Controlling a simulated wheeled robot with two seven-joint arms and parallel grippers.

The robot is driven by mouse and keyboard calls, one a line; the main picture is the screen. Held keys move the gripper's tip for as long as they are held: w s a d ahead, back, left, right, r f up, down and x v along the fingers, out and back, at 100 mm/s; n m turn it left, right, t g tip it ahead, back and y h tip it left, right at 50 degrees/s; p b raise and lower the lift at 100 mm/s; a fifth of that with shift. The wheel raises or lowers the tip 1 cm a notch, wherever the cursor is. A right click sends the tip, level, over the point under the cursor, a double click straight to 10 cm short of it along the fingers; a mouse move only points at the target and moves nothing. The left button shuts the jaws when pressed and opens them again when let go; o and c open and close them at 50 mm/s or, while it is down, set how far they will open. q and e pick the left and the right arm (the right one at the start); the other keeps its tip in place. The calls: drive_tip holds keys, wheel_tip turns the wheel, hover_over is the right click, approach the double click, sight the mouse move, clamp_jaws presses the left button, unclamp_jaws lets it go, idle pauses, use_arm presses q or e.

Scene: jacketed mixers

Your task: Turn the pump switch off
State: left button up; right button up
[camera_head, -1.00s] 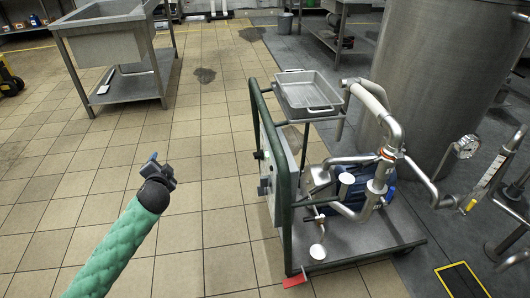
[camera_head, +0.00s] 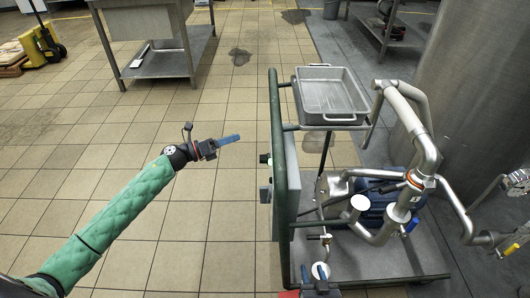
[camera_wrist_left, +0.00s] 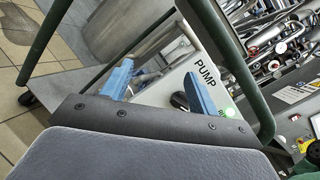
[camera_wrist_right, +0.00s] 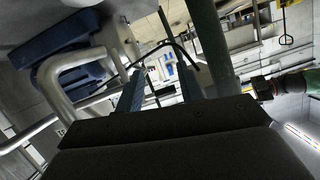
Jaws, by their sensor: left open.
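The pump panel (camera_wrist_left: 207,68), a pale plate marked PUMP, shows in the left wrist view. A black switch knob (camera_wrist_left: 179,101) sits on it, partly hidden by a finger, so its setting cannot be told. A lit green lamp (camera_wrist_left: 232,112) is beside it. In the head view the panel is edge-on at the cart's left side (camera_head: 265,192). My left gripper (camera_head: 230,140) is open and empty, left of the cart frame, apart from the panel, pointing toward it. My right gripper (camera_head: 320,274) is at the bottom edge by the cart; its fingers stand apart in the right wrist view (camera_wrist_right: 160,92).
The cart's green frame (camera_head: 276,130) stands between my left gripper and the pump pipes (camera_head: 405,195). A metal tray (camera_head: 330,95) sits on top of the cart. A large steel tank (camera_head: 480,100) is at right.

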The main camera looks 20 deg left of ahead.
sight(263, 159)
use_arm(q)
drive_tip(key=s+d+f+m+g+h, duration=0.2)
drive_tip(key=s+d+m+g, duration=0.1)
drive_tip(key=s+m+g, duration=0.4)
use_arm(e)
wheel_tip(263, 159, up, 4)
drive_tip(key=w+t, duration=0.1)
drive_tip(key=t, duration=0.2)
use_arm(q)
drive_tip(key=w+d+m, duration=0.1)
drive_tip(key=w+d, duration=0.2)
drive_tip(key=d, duration=0.4)
drive_tip(key=shift+d+r+t, duration=0.15)
drive_tip(key=shift+d+t, duration=0.15)
drive_tip(key=shift+d, duration=0.05)
use_arm(e)
drive_tip(key=shift+g, duration=0.9)
drive_tip(key=shift+s+d+f, duration=0.1)
drive_tip(key=shift+s+f, duration=0.15)
drive_tip(key=shift+f, duration=0.4)
drive_tip(key=shift+s+d+f, duration=0.1)
drive_tip(key=shift+s+f, duration=0.1)
drive_tip(key=shift+f, duration=0.5)
drive_tip(key=shift+s+f, duration=0.25)
drive_tip(key=shift+f, duration=0.4)
use_arm(q)
drive_tip(key=c, duration=1)
